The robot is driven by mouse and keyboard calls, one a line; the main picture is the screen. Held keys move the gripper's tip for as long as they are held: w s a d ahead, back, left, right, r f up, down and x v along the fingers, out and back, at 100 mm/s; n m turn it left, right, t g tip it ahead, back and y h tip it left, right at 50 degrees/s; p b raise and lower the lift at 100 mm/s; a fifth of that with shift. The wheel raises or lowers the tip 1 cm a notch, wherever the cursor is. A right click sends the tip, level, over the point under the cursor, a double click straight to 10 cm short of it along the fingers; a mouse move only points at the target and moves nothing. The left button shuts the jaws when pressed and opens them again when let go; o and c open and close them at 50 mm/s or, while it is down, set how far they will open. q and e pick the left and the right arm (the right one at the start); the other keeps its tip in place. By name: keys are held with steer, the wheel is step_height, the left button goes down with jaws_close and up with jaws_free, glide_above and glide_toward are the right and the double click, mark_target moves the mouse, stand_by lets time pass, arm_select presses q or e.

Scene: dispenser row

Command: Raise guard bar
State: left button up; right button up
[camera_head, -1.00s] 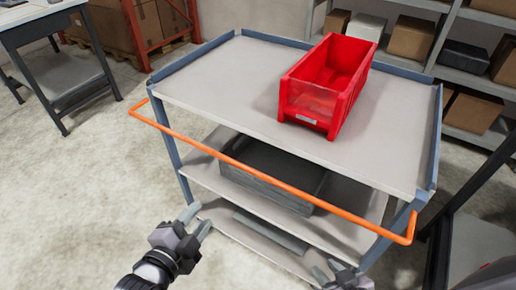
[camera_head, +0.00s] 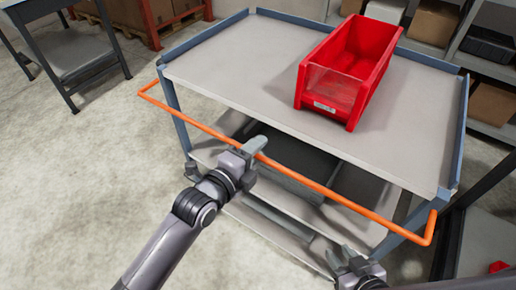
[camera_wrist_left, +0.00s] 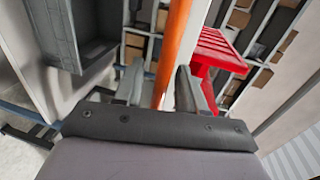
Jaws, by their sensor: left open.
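The guard bar (camera_head: 309,184) is a long orange rail running along the near side of the grey cart, below the level of its top. My left gripper (camera_head: 256,146) is at the middle of the bar in the head view. In the left wrist view the bar (camera_wrist_left: 173,50) passes between the two open fingers of my left gripper (camera_wrist_left: 160,90), with gaps at the sides. My right gripper (camera_head: 345,259) is low in front of the cart, apart from the bar; its fingers are too small to read.
The cart top (camera_head: 230,75) carries a red bin (camera_head: 345,70). A dark grey crate (camera_head: 300,175) sits on the shelf below. Shelving with boxes (camera_head: 435,22) stands behind, and a table (camera_head: 70,50) stands at the far left. The floor at left is clear.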

arm_select(q)
steer(key=shift+w+d+f, duration=0.1)
steer(key=shift+w+d, duration=0.2)
steer(key=shift+w, duration=0.1)
jaws_close()
